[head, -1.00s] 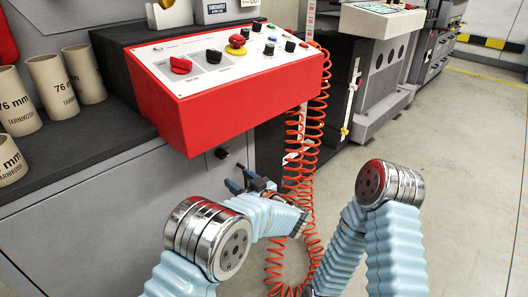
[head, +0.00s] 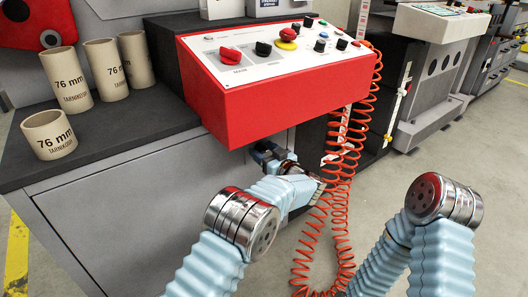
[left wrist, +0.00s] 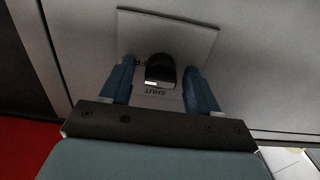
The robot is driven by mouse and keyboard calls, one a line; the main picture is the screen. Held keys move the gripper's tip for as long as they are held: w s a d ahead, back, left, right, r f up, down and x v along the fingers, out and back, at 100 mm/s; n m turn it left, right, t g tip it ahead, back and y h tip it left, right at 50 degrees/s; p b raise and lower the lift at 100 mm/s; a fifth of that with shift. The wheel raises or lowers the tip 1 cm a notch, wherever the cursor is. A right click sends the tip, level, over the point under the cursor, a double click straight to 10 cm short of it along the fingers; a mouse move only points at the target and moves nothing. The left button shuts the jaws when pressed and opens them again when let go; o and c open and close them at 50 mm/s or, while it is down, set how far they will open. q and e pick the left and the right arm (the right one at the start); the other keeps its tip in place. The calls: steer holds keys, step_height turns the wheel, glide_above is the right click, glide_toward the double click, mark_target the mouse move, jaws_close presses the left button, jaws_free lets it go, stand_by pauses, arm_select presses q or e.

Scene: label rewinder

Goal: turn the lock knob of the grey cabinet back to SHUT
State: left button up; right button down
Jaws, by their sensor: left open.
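The grey cabinet (head: 140,205) stands under the dark worktop. Its black lock knob (left wrist: 160,68) shows in the left wrist view on a light square plate (left wrist: 175,28). The word SHUT is printed upside down just below the knob there, and a pale mark shows on the knob's lower edge. Other lettering left of the knob is mostly hidden. My left gripper (head: 268,154) is below the red control box, at the cabinet front. Its blue fingers stand open, one on each side of the knob; I cannot tell whether they touch it. My right gripper is out of view.
The red control box (head: 265,105) overhangs my left gripper. A coiled orange cable (head: 335,200) hangs just right of it. Several cardboard cores (head: 103,70) stand on the worktop (head: 160,125). Open floor lies at the right.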

arm_select(q)
steer(key=c, duration=1)
steer(key=shift+c, duration=0.2)
